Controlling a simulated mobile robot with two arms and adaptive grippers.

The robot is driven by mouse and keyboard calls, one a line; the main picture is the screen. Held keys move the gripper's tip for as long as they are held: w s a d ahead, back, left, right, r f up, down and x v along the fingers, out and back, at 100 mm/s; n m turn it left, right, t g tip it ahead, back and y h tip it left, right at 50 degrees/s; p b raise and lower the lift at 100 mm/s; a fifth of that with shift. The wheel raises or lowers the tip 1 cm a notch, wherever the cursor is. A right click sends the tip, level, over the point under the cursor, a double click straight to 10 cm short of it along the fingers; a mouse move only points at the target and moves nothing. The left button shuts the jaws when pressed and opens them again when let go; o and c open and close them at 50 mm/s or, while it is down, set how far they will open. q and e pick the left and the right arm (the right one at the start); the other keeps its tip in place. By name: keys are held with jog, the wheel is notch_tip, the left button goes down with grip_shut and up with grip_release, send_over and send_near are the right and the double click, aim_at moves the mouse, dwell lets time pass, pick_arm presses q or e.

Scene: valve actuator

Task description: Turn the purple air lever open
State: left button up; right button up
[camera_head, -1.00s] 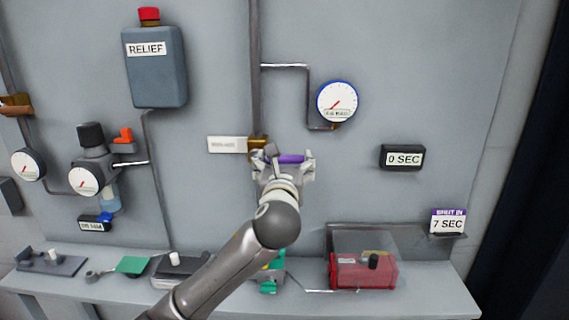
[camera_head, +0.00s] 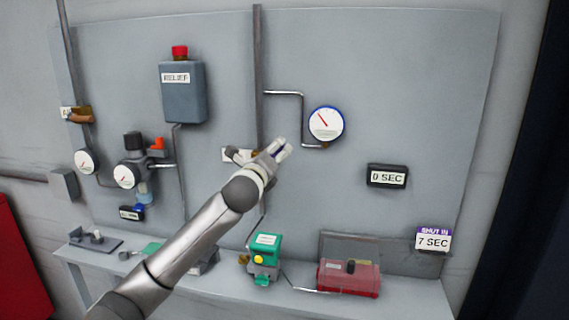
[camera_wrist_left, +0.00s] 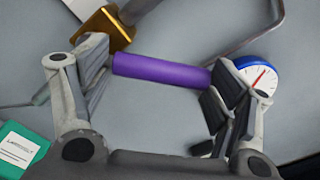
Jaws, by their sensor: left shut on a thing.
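The purple lever (camera_wrist_left: 160,70) spans between the two finger pads of my left gripper (camera_wrist_left: 162,85) in the left wrist view, with an end at each pad. The gripper is shut on it. The lever's left end is beside a brass valve body (camera_wrist_left: 104,28). In the head view my left gripper (camera_head: 279,150) is at the vertical pipe in the middle of the panel and hides most of the lever and valve. My right gripper is in neither view.
A blue-rimmed gauge (camera_head: 326,123) is right of the gripper, its needle pointing up-left. A thin pipe (camera_head: 302,115) runs close by. A relief tank (camera_head: 184,92) hangs left. A green device (camera_head: 265,256) and a red box (camera_head: 349,277) stand on the shelf below.

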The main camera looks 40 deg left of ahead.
pick_arm(q)
jog(key=s+a+r+n, duration=0.2)
jog(key=a+r+n, duration=0.1)
jog(key=n, duration=0.6)
jog(key=shift+s+a+p, duration=0.4)
jog(key=shift+a+p, duration=0.05)
jog(key=shift+a, duration=0.25)
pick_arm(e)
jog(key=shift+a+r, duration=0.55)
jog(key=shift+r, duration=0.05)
pick_arm(q)
jog(key=shift+r+n, duration=0.2)
jog(key=shift+n, duration=0.1)
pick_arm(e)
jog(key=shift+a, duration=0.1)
pick_arm(q)
jog(key=o, duration=1.4)
jog(key=shift+w+f, duration=0.15)
jog(key=shift+w, duration=0.1)
jog(key=shift+c, duration=0.2)
jog(key=shift+f, duration=0.2)
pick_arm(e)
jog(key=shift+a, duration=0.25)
pick_arm(q)
jog(key=shift+f, duration=0.3)
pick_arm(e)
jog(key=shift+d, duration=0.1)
